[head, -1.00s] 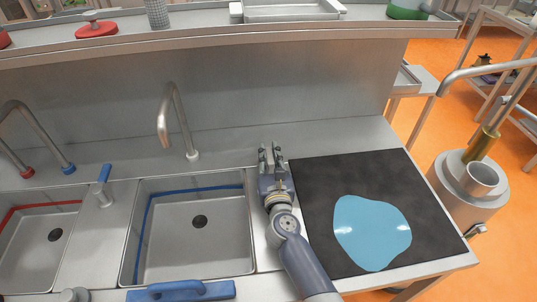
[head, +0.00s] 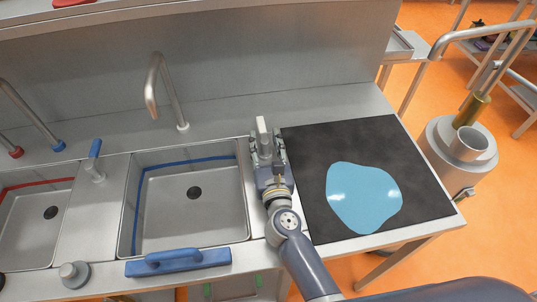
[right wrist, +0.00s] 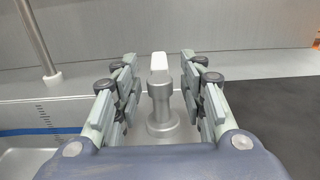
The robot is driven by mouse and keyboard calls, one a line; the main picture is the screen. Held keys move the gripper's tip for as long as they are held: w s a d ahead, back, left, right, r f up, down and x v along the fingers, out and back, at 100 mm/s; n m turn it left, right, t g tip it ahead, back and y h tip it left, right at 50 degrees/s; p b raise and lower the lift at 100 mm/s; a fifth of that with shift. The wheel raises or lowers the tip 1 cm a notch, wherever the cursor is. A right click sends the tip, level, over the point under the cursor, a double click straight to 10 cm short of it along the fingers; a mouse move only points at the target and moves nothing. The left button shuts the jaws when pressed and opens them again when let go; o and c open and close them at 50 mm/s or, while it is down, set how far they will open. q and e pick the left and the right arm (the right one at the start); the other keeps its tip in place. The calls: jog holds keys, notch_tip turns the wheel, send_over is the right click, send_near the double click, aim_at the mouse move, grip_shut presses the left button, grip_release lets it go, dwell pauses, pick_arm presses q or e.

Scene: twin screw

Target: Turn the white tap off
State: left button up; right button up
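The white tap (head: 262,130) stands on the steel counter just right of the blue-lined sink. In the right wrist view it is a grey metal post with a white lever (right wrist: 159,62) on top, upright between the fingers. My right gripper (head: 265,147) is open around it, one finger on each side. In the right wrist view, gaps show between the tap and both fingers of my right gripper (right wrist: 159,75), so they look apart from it. My left gripper is not in view.
The blue-lined sink (head: 215,230) and its tall spout (head: 171,95) are to the left. A blue-handled tap (head: 94,160) stands further left. A black mat (head: 305,150) with a blue puddle-like patch (head: 364,198) lies close on the right. A steel wall rises behind.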

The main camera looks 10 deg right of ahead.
jog(key=shift+s+d, duration=0.15)
jog(key=shift+s, duration=2.3)
jog(key=shift+r, duration=0.1)
